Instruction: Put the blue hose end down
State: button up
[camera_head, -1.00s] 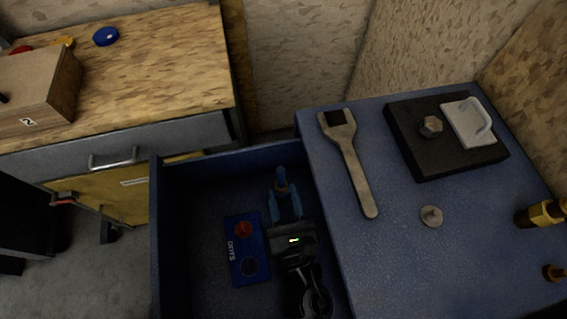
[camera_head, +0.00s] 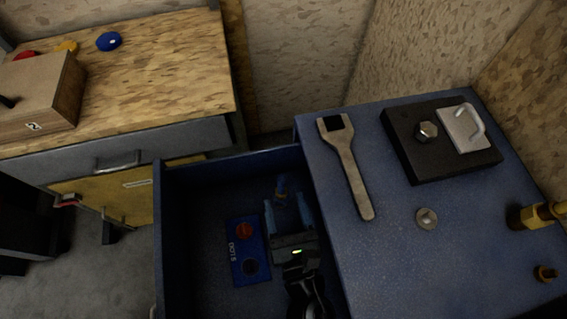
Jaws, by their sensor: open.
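The blue hose end (camera_head: 281,188) is a small blue piece with an orange-brown band, in the dark blue open drawer (camera_head: 190,200). It lies tilted near the drawer's back right. My gripper (camera_head: 284,202) reaches down into the drawer with its two blue fingers spread apart. The hose end sits between and just beyond the fingertips; I cannot tell whether either finger touches it. The rest of the hose is not visible.
A blue card (camera_head: 246,252) marked DOTS lies left of my gripper. The blue cabinet top at right bears a wrench (camera_head: 347,165), a washer (camera_head: 427,219), a black plate (camera_head: 410,150) and brass fittings (camera_head: 537,215). A wooden bench (camera_head: 150,80) stands at left.

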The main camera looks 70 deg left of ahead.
jog(key=d, duration=0.5)
jog(key=shift+s+d, duration=0.15)
jog(key=shift+s, duration=0.1)
